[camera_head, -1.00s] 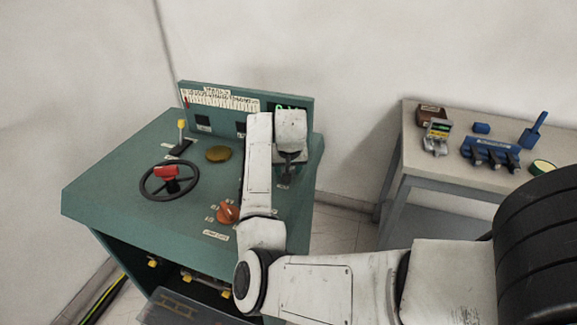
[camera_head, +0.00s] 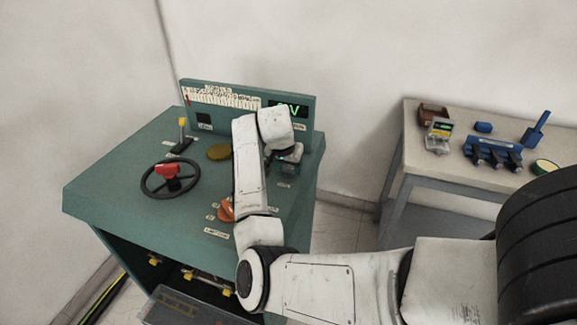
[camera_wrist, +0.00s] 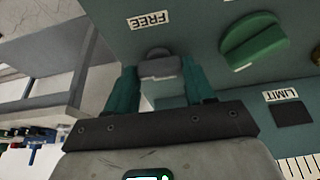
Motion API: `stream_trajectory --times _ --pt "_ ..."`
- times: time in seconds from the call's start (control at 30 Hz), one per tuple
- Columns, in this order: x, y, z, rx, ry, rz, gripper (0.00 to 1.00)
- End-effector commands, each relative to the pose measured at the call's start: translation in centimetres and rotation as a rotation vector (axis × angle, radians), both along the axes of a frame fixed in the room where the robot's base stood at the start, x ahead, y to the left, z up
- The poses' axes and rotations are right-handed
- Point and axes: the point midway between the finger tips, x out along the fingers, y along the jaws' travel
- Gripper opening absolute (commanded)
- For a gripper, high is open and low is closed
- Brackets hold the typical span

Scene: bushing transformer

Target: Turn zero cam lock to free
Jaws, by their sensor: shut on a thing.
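In the wrist view a small grey lever or knob (camera_wrist: 158,64), which looks like the zero cam lock, sits between the two green fingers of my gripper (camera_wrist: 160,78). My gripper is shut on it. A "FREE" label (camera_wrist: 148,20) appears upside down on the green panel just beyond the lever. In the head view my gripper (camera_head: 287,158) is at the right rear of the green console (camera_head: 115,190), below the display. My wrist and fingers hide the lock there. The wrist view does not clearly show whether the lever lines up with the label.
A green knob (camera_wrist: 254,42) and a "LIMIT" label (camera_wrist: 283,95) are close by on the panel. The console also holds a black handwheel (camera_head: 170,180), a yellow disc (camera_head: 219,152) and an orange knob (camera_head: 227,210) partly behind my arm. A side table (camera_head: 430,170) stands right.

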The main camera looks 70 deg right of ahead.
Motion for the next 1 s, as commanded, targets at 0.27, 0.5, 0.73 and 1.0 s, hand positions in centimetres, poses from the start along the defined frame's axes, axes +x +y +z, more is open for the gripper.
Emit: stream_trajectory --times 0.27,0.5,0.73,1.0 --pt "0.0 0.1 0.0 0.003 0.000 -0.001 0.55" --pt "0.0 0.0 0.0 0.001 0.000 0.000 0.78" --pt "0.0 0.0 0.0 0.000 -0.001 0.000 0.79" --pt "0.0 1.1 2.5 -0.002 -0.003 0.000 0.79"
